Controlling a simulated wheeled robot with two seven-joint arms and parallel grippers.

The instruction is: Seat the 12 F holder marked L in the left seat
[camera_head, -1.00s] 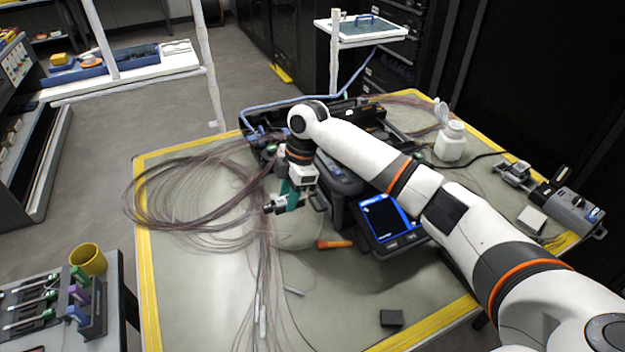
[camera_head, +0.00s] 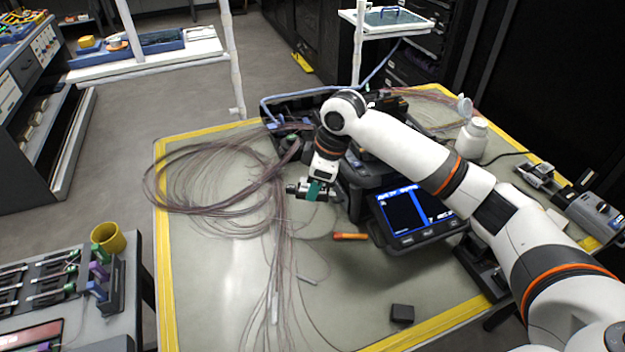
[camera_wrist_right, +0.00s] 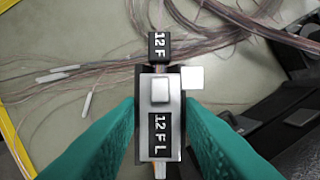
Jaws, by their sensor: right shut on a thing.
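The 12 F L holder (camera_wrist_right: 159,120) is a small silver block with black labels reading "12 F" and "12 F L". My right gripper (camera_head: 312,192) is shut on it, with a green finger on each side in the right wrist view (camera_wrist_right: 160,125). A fibre runs out of the holder at its lower end. In the head view the holder is held above the table, just left of the fusion splicer (camera_head: 405,215) with its lit blue screen. The left seat is hidden behind my right arm and hand. My left gripper is not in view.
A large coil of thin fibres (camera_head: 200,185) spreads over the table's left part, with loose strands toward the front. An orange tool (camera_head: 350,236) and a small black block (camera_head: 402,313) lie on the table. A white bottle (camera_head: 472,138) and a grey device (camera_head: 597,212) stand at the right.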

